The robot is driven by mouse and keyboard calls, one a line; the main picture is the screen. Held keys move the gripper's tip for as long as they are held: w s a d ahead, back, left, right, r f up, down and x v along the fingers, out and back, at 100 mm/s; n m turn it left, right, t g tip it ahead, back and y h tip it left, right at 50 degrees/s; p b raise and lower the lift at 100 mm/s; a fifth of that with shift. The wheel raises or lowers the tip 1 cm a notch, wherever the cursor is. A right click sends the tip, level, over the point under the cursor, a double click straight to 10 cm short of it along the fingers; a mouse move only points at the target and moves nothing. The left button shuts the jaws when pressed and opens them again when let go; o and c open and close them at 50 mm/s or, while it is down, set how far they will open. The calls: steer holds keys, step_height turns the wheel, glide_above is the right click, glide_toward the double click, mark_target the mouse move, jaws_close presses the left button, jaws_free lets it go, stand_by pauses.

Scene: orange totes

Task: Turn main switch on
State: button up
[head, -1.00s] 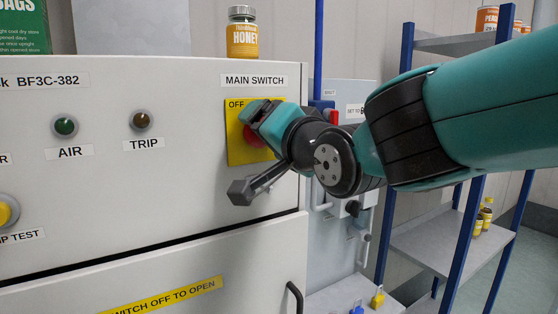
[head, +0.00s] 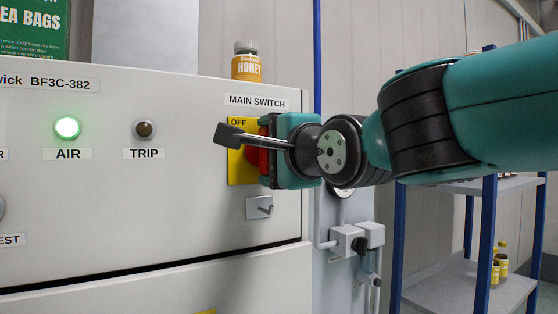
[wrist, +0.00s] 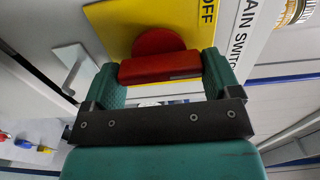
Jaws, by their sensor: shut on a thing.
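The main switch is a red rotary handle (head: 252,156) on a yellow plate (head: 237,172) marked OFF, under the MAIN SWITCH label (head: 257,101) on the grey cabinet. My gripper (head: 268,151) reaches it from the right and hides much of it. In the wrist view, the red handle (wrist: 160,66) sits between the two teal fingers of my gripper (wrist: 160,77), which is shut on it. The handle's bar lies roughly across the gap between the fingers. The green AIR lamp (head: 67,128) is lit. The TRIP lamp (head: 144,129) looks unlit.
A small metal latch (head: 259,207) is just below the yellow plate. Grey boxes with pipes (head: 349,240) and a blue-posted shelf (head: 487,250) stand to the right.

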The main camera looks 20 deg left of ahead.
steer(key=shift+m, duration=0.3)
steer(key=o, duration=0.8)
steer(key=b+v, duration=0.5)
steer(key=v, duration=1.2)
steer(key=shift+s+d, duration=0.15)
steer(key=shift+s, duration=0.05)
